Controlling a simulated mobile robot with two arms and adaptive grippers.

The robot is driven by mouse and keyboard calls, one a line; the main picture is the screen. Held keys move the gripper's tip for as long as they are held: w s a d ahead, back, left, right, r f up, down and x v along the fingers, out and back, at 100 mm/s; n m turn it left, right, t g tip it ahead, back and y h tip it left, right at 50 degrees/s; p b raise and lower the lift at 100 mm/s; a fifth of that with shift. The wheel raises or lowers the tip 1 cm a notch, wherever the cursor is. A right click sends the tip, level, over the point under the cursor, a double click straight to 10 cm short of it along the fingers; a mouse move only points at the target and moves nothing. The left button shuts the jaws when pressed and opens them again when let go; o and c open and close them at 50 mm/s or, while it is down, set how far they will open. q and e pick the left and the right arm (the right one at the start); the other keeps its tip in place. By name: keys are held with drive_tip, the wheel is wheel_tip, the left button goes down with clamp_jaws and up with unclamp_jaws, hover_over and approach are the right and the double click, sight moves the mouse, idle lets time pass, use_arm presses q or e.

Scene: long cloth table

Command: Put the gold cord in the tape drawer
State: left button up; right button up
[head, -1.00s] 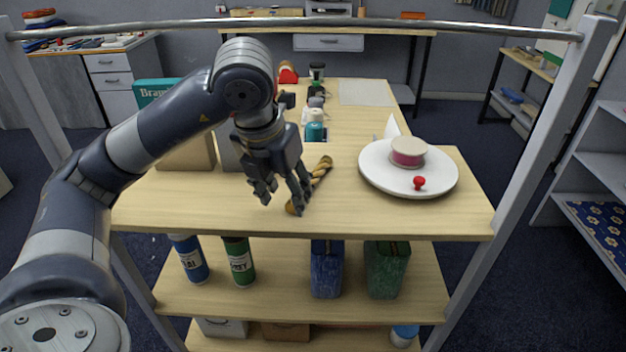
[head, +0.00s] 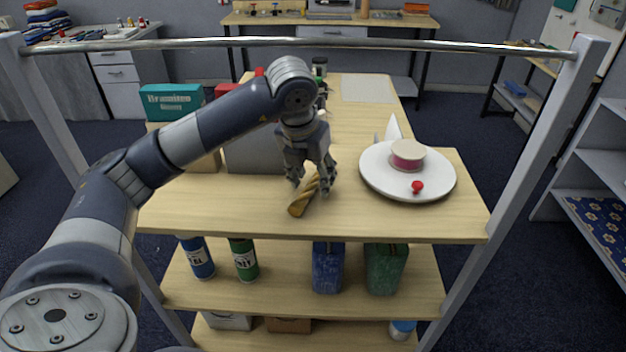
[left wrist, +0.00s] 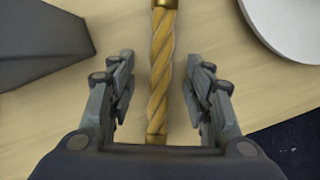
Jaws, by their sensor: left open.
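The gold cord (head: 301,200) is a twisted gold length lying on the light wooden table top (head: 240,210), near its front edge. My left gripper (head: 312,187) is over its far part, pointing down, and hides some of it. In the left wrist view the cord (left wrist: 160,75) runs between the two open fingers (left wrist: 158,95), with a gap on either side. I cannot tell how high the fingers are above the table. The tape drawer cannot be made out for certain. My right gripper is not in view.
A white round plate (head: 380,182) with a pink-sided roll (head: 407,154) and a red knob (head: 417,187) stands right of the gripper. A grey box (head: 250,155) and a teal box (head: 172,102) stand to the left. A metal rail (head: 200,44) crosses the view.

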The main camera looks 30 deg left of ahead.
use_arm(q)
drive_tip(key=shift+f, duration=0.1)
drive_tip(key=shift+c, duration=0.6)
clamp_jaws()
drive_tip(key=shift+a+r, duration=0.1)
drive_tip(key=shift+r, duration=0.1)
